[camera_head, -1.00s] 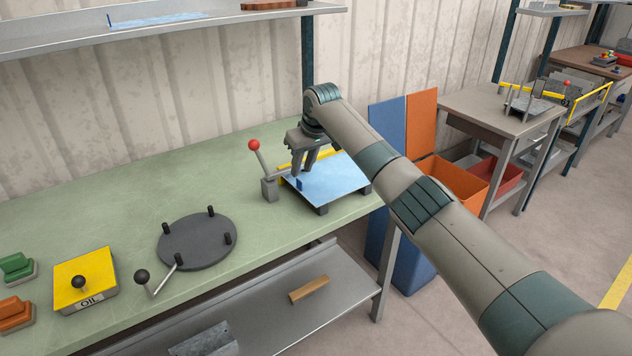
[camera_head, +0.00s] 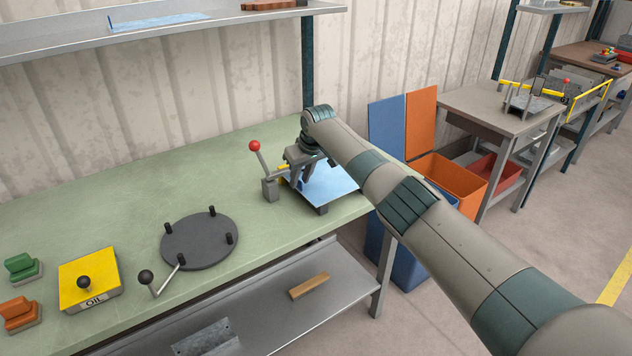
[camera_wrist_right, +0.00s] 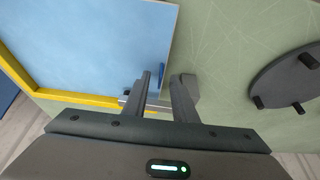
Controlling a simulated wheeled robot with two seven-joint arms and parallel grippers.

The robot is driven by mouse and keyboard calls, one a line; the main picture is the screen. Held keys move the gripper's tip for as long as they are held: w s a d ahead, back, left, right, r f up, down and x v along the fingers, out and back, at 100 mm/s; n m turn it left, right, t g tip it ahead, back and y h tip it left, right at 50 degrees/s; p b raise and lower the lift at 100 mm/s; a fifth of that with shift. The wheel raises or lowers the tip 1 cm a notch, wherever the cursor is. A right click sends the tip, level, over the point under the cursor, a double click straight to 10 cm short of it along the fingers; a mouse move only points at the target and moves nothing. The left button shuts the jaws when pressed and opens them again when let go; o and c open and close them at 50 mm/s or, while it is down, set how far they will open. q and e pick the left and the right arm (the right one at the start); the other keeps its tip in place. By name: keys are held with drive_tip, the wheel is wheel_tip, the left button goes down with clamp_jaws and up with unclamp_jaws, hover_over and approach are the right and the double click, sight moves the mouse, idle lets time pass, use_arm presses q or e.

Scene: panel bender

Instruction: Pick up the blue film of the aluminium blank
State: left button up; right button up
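The aluminium blank covered with light blue film (camera_head: 337,182) lies flat in a fixture on the green bench; the film also shows in the right wrist view (camera_wrist_right: 90,45). A small darker blue tab (camera_wrist_right: 162,72) stands up at the film's edge. My right gripper (camera_head: 301,182) is low over the left part of the sheet and partly hides it. In the right wrist view, my right gripper (camera_wrist_right: 165,77) is open, with its fingers apart on either side of the tab. I cannot tell whether either finger touches it. My left gripper is out of view.
A lever with a red knob (camera_head: 254,146) stands just left of the sheet. A yellow bar (camera_wrist_right: 75,97) borders the sheet. A dark round plate with pegs (camera_head: 199,241) and a yellow OIL box (camera_head: 89,279) sit further left. The bench between them is clear.

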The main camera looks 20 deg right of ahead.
drive_tip(key=shift+c, duration=0.3)
clamp_jaws()
